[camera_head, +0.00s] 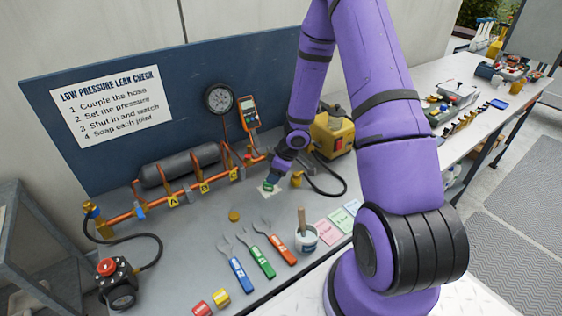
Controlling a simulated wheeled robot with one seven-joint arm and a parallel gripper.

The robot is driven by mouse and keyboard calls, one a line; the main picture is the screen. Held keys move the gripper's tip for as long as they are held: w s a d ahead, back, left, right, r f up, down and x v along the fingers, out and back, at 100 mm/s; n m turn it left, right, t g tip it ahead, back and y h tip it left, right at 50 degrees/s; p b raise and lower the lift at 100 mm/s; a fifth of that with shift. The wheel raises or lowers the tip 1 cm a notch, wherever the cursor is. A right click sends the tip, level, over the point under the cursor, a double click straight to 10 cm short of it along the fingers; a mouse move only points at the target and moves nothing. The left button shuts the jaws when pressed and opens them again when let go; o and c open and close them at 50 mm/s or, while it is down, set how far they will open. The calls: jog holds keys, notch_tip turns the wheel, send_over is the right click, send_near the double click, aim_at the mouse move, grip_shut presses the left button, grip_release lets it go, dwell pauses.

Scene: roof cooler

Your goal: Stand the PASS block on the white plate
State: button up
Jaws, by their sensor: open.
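My gripper (273,181) is at the back middle of the bench, pointing down. Its jaws are open around or just above a small green block (268,187). This is probably the PASS block, but its lettering is too small to read. The block is on or just over a small white plate (267,193) that lies flat on the bench. The gripper partly hides the block and the plate. I cannot tell whether the block is upright or whether the jaws touch it.
A brass fitting (296,179) stands just right of the plate, near a yellow machine (333,133). An orange pipe (187,190) runs behind. Wrenches (259,258), a cup with a brush (305,238), and red (202,309) and yellow (220,298) blocks lie in front.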

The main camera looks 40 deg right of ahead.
jog(key=s+d+r+m+t+h, duration=0.15)
jog(key=r+h, duration=0.25)
jog(key=r, duration=1.1)
jog(key=s+d+r+m+t+h, duration=0.1)
jog(key=s+r+m+h, duration=0.2)
jog(key=r, duration=1.3)
jog(key=s+a+r+m+y, duration=0.1)
jog(key=s+a+r, duration=0.3)
jog(key=s, duration=0.3)
jog(key=s+a+r+m+y, duration=0.1)
jog(key=s+a+r+m, duration=0.1)
jog(key=s, duration=0.6)
jog(key=s+a+r+m+y, duration=0.1)
jog(key=s+a+r, duration=0.4)
jog(key=s+r, duration=0.1)
jog(key=shift+s+a+y, duration=0.35)
jog(key=shift+s+y, duration=0.05)
jog(key=shift+s, duration=0.4)
jog(key=shift+m+g, duration=0.25)
